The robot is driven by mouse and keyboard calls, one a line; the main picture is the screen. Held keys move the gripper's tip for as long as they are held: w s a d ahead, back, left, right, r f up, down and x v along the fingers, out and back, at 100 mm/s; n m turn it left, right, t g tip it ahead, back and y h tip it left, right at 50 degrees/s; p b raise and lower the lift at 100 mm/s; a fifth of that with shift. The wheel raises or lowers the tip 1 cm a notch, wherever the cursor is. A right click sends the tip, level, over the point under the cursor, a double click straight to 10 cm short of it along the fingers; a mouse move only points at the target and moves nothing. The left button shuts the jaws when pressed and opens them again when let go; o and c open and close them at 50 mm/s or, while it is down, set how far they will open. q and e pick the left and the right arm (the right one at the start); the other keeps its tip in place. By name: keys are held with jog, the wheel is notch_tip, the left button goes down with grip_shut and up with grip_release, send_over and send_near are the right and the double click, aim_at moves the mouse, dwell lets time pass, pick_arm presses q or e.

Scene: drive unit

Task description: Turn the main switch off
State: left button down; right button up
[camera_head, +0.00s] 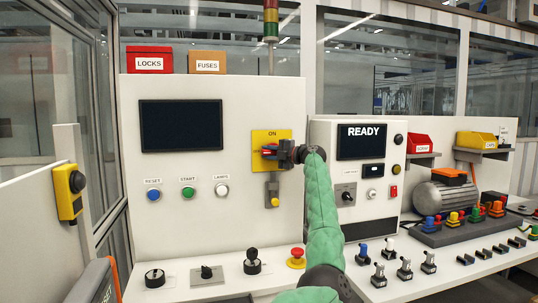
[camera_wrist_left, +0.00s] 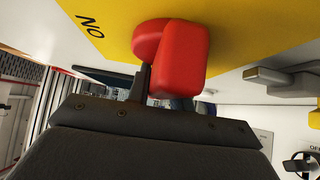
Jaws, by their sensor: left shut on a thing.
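The main switch is a red handle (camera_head: 268,149) on a yellow plate (camera_head: 285,135) on the white cabinet. "ON" is printed at the top of the plate. My left gripper (camera_head: 284,153) is at the handle from the right and hides part of the plate and its other lettering. The red handle (camera_wrist_left: 178,58) fills the upper middle of the left wrist view, with a dark finger of my left gripper (camera_wrist_left: 152,84) against it. The gripper is shut on the handle. How far the handle is turned is hard to tell. My right gripper is not in view.
A red emergency knob (camera_head: 296,258) and dark knobs stand on the ledge below. A "READY" panel (camera_head: 361,140) is to the right.

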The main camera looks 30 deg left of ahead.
pick_arm(q)
jog(key=shift+f, duration=0.25)
jog(key=c, duration=1.2)
grip_release()
jog(key=shift+a+r, duration=0.1)
jog(key=shift+c, duration=0.2)
